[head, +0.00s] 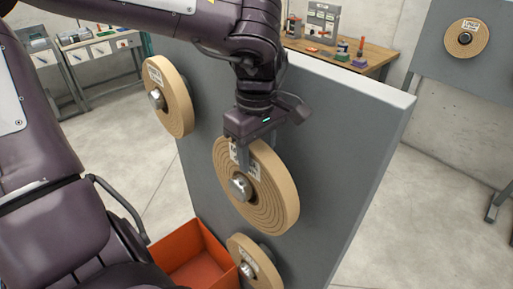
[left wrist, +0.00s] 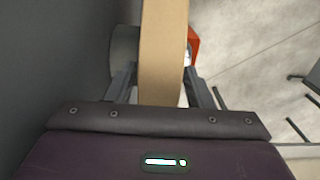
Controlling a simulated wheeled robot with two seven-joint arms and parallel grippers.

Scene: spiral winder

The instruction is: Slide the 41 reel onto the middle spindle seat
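A tan wound reel (head: 284,197) is around the middle spindle (head: 240,186) of the upright grey panel (head: 340,130); the spindle's metal tip shows at the reel's centre. Its white label is partly behind a finger, and I cannot read its number. My left gripper (head: 242,158) comes from above with its fingers on either side of the reel's upper rim. In the left wrist view, the reel's edge (left wrist: 162,60) is between the fingers (left wrist: 160,88), which look closed on it. A gap shows between reel and panel, with a grey round part (left wrist: 123,48) in it. My right gripper is not in view.
Other reels sit on the panel at upper left (head: 178,97) and lower down (head: 262,272). An orange bin (head: 200,262) stands below. A separate board at right carries another reel (head: 466,39). Workbenches stand behind.

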